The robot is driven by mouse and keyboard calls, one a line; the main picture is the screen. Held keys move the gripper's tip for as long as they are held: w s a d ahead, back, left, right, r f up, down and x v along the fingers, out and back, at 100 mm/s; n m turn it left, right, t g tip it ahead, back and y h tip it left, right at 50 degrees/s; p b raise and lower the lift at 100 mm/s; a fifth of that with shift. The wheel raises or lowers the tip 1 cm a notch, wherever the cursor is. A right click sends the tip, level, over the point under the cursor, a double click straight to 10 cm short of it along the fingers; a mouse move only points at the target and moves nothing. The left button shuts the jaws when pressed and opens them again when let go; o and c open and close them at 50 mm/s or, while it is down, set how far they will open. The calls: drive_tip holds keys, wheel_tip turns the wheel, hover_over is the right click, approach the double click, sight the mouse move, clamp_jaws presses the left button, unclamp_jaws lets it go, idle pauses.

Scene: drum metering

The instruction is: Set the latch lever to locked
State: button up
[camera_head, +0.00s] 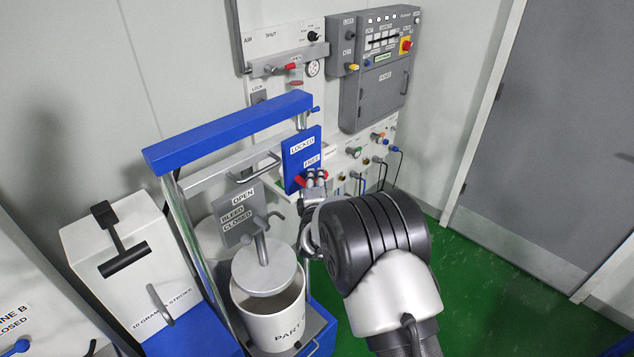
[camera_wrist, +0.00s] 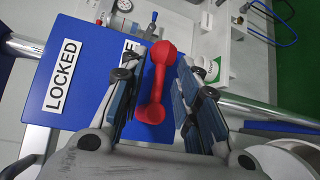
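The latch lever (camera_wrist: 155,92) is red, with a thick round hub at one end and a knob at the other. It is mounted on a blue plate (camera_wrist: 85,85) labelled LOCKED and FREE. In the head view the plate (camera_head: 297,163) has LOCKED at the top and FREE lower down, and the red lever (camera_head: 303,179) shows in part beside the FREE label. My gripper (camera_wrist: 158,72) is open, with its fingers on either side of the lever and a visible gap on the right. In the head view my gripper (camera_head: 314,184) partly hides the lever.
A blue-topped frame (camera_head: 230,132) carries the plate. Below stands a white drum (camera_head: 270,325) with a lid above it, beside a grey OPEN/BLEED/CLOSED plate (camera_head: 237,213). A wall panel with valves and a grey cabinet (camera_head: 375,95) are behind. Green floor is clear at right.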

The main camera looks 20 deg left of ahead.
drive_tip(key=shift+c, duration=0.4)
clamp_jaws()
